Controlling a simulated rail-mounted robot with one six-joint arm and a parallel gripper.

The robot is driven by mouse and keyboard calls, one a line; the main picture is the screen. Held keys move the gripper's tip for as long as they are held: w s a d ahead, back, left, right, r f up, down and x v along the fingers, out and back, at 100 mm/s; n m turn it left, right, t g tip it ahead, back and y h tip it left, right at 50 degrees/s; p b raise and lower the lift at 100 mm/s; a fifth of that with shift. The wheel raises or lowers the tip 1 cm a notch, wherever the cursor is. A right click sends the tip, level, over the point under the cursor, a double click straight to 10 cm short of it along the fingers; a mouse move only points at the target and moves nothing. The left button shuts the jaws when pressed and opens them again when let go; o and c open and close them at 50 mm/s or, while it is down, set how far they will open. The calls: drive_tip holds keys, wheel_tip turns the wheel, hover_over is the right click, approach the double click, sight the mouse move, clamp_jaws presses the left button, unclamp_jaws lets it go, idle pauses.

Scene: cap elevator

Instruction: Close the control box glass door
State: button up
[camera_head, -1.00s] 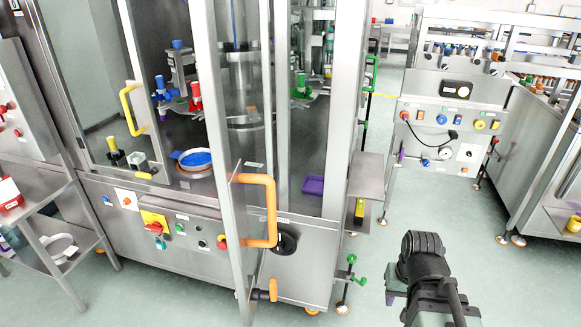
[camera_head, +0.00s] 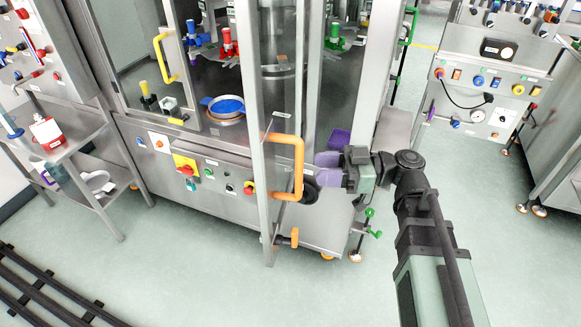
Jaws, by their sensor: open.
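A glass door (camera_head: 262,195) with a metal frame and an orange handle (camera_head: 299,165) stands swung out from the steel machine cabinet (camera_head: 225,195). A second door with a yellow handle (camera_head: 164,58) is at the cabinet's left. Which door the task means is not labelled legibly. My gripper (camera_head: 320,170) has purple fingers, is open and empty, and points left just right of the orange handle. It appears apart from the handle; the depth between them is hard to judge.
A side table (camera_head: 70,145) with a red-and-white container (camera_head: 47,131) stands left. Dark rails (camera_head: 50,290) lie on the floor at lower left. A control panel (camera_head: 490,95) is at the right. The floor in front of the cabinet is clear.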

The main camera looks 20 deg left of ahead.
drive_tip(key=x, duration=0.7)
drive_tip(key=shift+a, duration=0.25)
drive_tip(key=shift+c, duration=0.3)
clamp_jaws()
